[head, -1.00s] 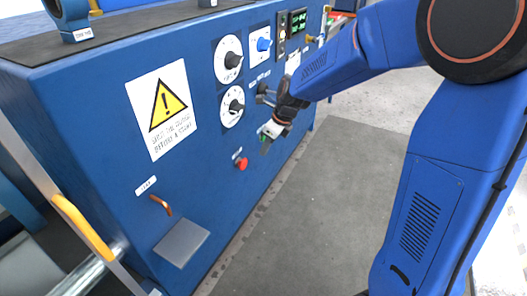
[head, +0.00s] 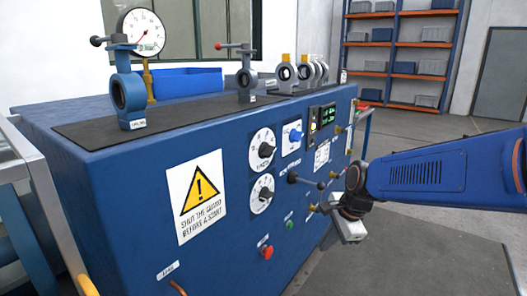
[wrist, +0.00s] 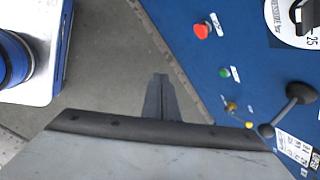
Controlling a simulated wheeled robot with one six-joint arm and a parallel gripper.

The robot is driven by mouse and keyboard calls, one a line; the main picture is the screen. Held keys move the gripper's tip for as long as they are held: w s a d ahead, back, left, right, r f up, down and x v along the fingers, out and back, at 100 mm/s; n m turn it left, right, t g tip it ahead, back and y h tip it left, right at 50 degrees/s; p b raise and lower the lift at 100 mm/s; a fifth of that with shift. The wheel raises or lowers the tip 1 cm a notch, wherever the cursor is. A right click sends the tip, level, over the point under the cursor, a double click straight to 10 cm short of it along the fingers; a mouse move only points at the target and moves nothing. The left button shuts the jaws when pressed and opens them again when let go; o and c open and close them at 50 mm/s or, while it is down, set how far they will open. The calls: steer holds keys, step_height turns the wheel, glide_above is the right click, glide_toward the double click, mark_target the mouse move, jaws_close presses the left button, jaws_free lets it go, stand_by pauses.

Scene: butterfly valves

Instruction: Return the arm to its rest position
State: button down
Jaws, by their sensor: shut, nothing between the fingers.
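My gripper (head: 350,232) hangs at the end of my blue arm, in front of the right part of the blue console (head: 100,215). In the wrist view its two dark fingers (wrist: 160,98) are together with nothing between them. They point over the grey floor beside the console front, apart from the panel. In the head view the fingers are small and hard to make out. A black-knobbed lever (head: 306,182) on the panel is left of my gripper and also shows in the wrist view (wrist: 290,108).
The panel carries dials (head: 262,148), a red button (head: 266,252) and a green button (head: 289,225). Butterfly valves (head: 128,92) and a gauge (head: 143,32) stand on top. Shelves (head: 400,68) are far behind. Open floor (head: 420,240) lies right of the console.

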steer(key=s+d+r+n+h, duration=0.1)
steer(key=s+d+n, duration=0.4)
steer(key=s+n, duration=0.3)
steer(key=s+d+r+n+t+h, duration=0.1)
steer(key=s+d+n, duration=0.5)
steer(key=s, duration=0.8)
steer(key=shift+r+n+t+h, duration=0.2)
steer(key=shift+n+t+h, duration=0.1)
steer(key=shift+n, duration=0.6)
steer(key=shift+w, duration=0.1)
